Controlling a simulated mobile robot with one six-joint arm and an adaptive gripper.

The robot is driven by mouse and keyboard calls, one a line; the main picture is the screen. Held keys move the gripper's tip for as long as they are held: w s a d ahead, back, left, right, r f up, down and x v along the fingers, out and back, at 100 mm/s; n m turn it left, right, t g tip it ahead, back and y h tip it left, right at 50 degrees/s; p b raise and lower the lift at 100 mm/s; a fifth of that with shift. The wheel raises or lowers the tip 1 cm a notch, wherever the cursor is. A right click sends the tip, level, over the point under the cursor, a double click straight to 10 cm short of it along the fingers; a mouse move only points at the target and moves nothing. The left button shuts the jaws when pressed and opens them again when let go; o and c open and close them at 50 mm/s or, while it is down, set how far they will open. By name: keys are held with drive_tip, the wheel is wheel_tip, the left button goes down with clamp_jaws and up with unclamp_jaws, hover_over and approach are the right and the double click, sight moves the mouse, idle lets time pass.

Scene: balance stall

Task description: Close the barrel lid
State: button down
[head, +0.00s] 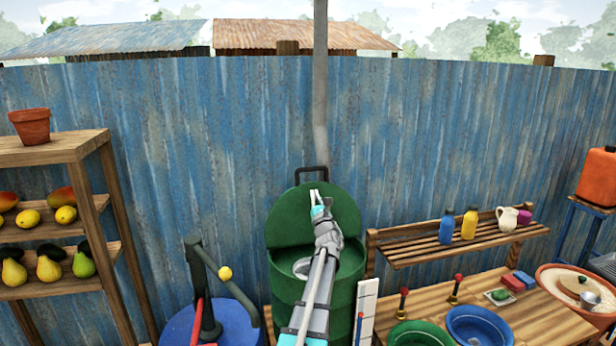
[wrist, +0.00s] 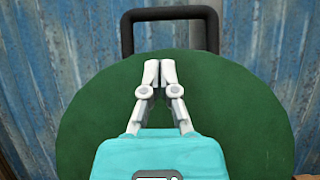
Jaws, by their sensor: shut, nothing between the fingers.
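The green barrel (head: 287,300) stands against the blue fence, with a pale round thing showing inside its mouth. Its round green lid (head: 286,219) is open and stands upright at the back, with a black handle (head: 311,170) on its top edge. The lid (wrist: 90,120) and its handle (wrist: 127,35) fill much of the wrist view. My gripper (head: 316,196) is shut and empty in front of the lid's upper part, below the handle.
A grey pole (head: 320,80) rises behind the lid. On the left are a blue round base with a dark lever (head: 207,290) and a fruit shelf (head: 60,155). On the right are a slatted bench (head: 440,250) and a table with bowls (head: 480,325).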

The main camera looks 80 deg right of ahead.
drive_tip(key=p+x, duration=0.5)
drive_tip(key=x, duration=0.5)
idle(0.3)
idle(0.4)
